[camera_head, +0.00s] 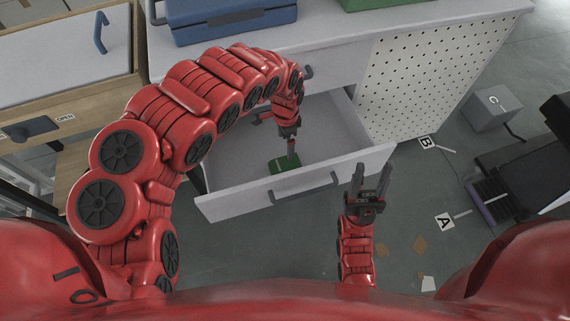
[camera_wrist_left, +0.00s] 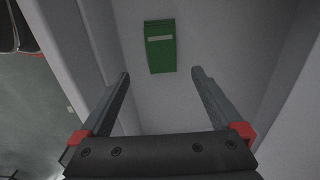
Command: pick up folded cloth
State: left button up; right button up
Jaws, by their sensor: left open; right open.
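The folded cloth (camera_head: 284,164) is a small green rectangle with a pale stripe. It lies flat on the floor of an open drawer (camera_head: 232,207). In the left wrist view the cloth (camera_wrist_left: 160,47) is beyond the fingertips, roughly between them in the picture. My left gripper (camera_head: 291,146) reaches down into the drawer above the cloth, and its fingers hide part of the cloth in the head view. The left wrist view shows its fingers (camera_wrist_left: 160,75) apart with nothing between them. My right gripper (camera_head: 372,174) is open and empty, outside the drawer near its front right corner.
The drawer front has a dark handle (camera_head: 306,188). A blue case (camera_head: 230,18) stands on the worktop above. A perforated white panel (camera_head: 425,80) is right of the drawer. A grey box (camera_head: 492,110) marked C stands on the floor at right. Drawer walls flank my left gripper.

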pick_arm(q)
jog(key=b, duration=0.1)
send_over(283, 164)
jog(key=f, duration=0.5)
jog(key=d+f, duration=0.1)
jog(key=f, duration=0.1)
jog(key=shift+f, duration=0.3)
jog(key=shift+a+f+b, duration=0.15)
jog(key=shift+f+b, duration=0.05)
jog(key=shift+f, duration=0.8)
jog(key=shift+a+f+b, duration=0.2)
jog(key=shift+f, duration=0.85)
jog(key=shift+a+f+b, duration=0.15)
jog(key=shift+f+b, duration=0.05)
jog(key=shift+f, duration=0.8)
jog(key=c, duration=1.1)
jog(key=shift+r, duration=0.15)
notch_tip(283, 164, up, 10)
jog(key=shift+f+p, duration=0.1)
jog(key=shift+p, duration=0.95)
